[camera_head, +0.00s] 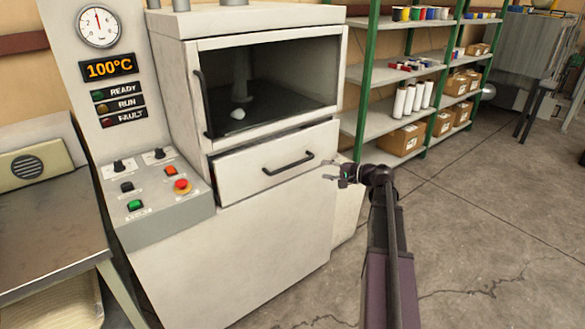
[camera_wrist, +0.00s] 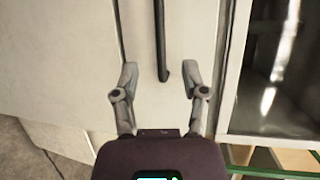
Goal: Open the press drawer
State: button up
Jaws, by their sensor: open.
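The press drawer (camera_head: 240,185) is a pale front panel under the press window. A dark gap runs along its top edge, and it looks slightly ajar. Its black bar handle (camera_head: 288,164) is fixed across the front. My gripper (camera_head: 331,171) is to the right of the handle in the head view, with its fingers spread. In the wrist view the picture is turned, and the handle (camera_wrist: 161,42) runs down from the top edge. Its near end lies between the open fingertips (camera_wrist: 160,72), apart from both fingers. The drawer front (camera_wrist: 142,52) is behind them.
The press window (camera_head: 265,80) with its own vertical handle (camera_head: 203,104) is above the drawer. A control panel (camera_head: 150,185) with buttons stands left. Green-framed shelves (camera_head: 400,120) with boxes stand behind right. The floor (camera_head: 460,230) right of the press is clear.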

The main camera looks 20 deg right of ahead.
aim_at(294, 166)
jog(key=b+x, duration=0.2)
jog(key=x, duration=1.2)
jog(key=shift+b, duration=0.3)
grip_shut()
